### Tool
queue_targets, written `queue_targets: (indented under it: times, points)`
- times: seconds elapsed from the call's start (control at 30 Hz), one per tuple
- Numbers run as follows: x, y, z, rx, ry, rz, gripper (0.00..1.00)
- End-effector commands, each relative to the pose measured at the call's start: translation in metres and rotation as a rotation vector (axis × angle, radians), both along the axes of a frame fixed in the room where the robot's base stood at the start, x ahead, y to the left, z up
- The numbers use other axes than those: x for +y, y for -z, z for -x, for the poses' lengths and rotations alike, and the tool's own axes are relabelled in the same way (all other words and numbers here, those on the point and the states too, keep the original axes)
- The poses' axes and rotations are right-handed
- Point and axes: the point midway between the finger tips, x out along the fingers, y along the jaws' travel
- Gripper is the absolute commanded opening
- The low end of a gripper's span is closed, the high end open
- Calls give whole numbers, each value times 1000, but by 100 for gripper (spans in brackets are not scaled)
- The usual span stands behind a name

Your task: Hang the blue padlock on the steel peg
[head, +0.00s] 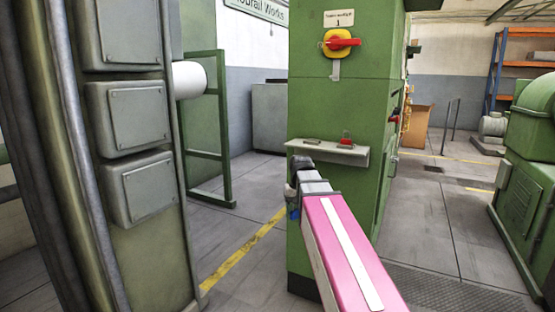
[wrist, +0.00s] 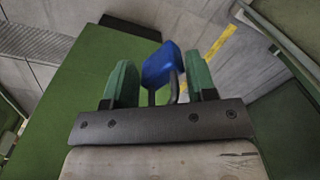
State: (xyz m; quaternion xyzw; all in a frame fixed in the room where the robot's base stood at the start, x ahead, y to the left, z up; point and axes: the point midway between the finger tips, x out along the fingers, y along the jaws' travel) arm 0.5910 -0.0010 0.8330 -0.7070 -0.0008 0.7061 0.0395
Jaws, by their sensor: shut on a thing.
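The blue padlock (wrist: 161,64) is between the two green fingers of my gripper (wrist: 164,88) in the wrist view. Its grey shackle (wrist: 175,88) points back toward my gripper's palm. My gripper is shut on the padlock. In the head view my gripper (head: 291,196) is at the end of my pink arm, in front of the left edge of the green cabinet and below the ledge. Only a small blue patch of the padlock (head: 294,213) shows there. I cannot make out the steel peg in either view.
The green cabinet (head: 340,105) carries a pale ledge (head: 357,157) with small items on it, one of them red. A red and yellow switch (head: 340,43) is above. A green machine column (head: 150,240) stands at left. Open floor lies between, with a yellow line (head: 240,250).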

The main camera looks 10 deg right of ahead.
Motion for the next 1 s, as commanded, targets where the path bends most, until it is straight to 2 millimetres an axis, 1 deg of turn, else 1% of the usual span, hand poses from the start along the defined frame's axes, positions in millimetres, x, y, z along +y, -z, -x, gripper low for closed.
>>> queue_targets:
  times: [0.03, 0.07, 0.17, 0.3, 0.47, 0.5, 0.57, 0.6, 0.67, 0.7, 0.8, 0.9, 1.0]
  points:
    - [-1, -11, -13, -2, 34, 1, 12]
    - [-1, -18, -19, -2, 60, 2, 12]
    - [-3, -46, -42, -2, 170, 4, 12]
    - [-5, -93, -72, -2, 342, 6, 12]
    - [-8, -150, -102, -2, 539, 7, 12]
    - [-9, -165, -109, -2, 588, 8, 12]
    - [-10, -188, -119, -3, 661, 7, 12]
    - [-11, -203, -124, -3, 711, 7, 12]
    - [-12, -227, -133, -3, 783, 6, 12]
    - [-13, -242, -138, -3, 833, 6, 12]
    - [-15, -277, -148, -3, 942, 4, 12]
    - [-16, -306, -154, -3, 1032, 1, 12]
    - [-17, -327, -157, -2, 1097, 0, 12]
